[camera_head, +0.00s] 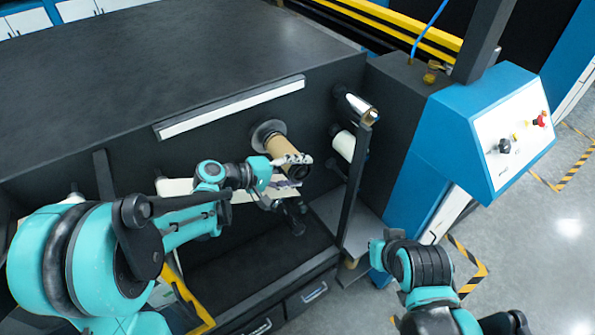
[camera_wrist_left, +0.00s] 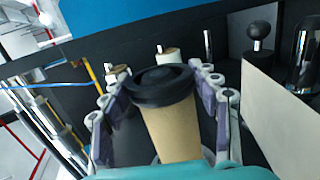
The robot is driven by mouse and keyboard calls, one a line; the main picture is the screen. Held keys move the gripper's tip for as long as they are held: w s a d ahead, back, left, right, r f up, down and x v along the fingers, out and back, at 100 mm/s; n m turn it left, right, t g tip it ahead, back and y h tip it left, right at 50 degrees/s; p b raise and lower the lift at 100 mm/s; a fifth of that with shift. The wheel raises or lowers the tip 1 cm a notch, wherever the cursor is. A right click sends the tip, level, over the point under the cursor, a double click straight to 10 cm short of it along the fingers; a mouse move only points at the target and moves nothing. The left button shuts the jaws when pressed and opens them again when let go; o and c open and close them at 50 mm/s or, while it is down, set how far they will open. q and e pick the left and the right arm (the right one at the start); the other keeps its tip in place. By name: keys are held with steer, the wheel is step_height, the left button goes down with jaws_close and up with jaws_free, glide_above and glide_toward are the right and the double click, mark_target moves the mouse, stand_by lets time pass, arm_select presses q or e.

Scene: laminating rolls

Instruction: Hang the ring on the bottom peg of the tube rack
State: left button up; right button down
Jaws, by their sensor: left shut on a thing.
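My left gripper (camera_head: 292,160) is at the free end of a brown cardboard tube (camera_head: 277,149) that sticks out of the dark machine front. In the left wrist view its two fingers (camera_wrist_left: 164,88) stand on either side of a black ring (camera_wrist_left: 160,84). The gripper is shut on this ring, which sits at the end of the brown tube (camera_wrist_left: 172,130). I cannot tell whether the ring is around the tube or just in front of it. A dark peg (camera_head: 294,216) of the rack shows below the tube, partly behind the gripper.
A pale board (camera_head: 178,187) lies behind my left arm. A blue control box (camera_head: 485,125) is at the right.

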arm_select(q)
steer(key=shift+s+d, duration=0.1)
steer(key=shift+s, duration=0.05)
steer(key=shift+s+d, duration=0.7)
steer(key=shift+s, duration=0.3)
steer(key=shift+s+d, duration=0.65)
steer(key=shift+s, duration=0.35)
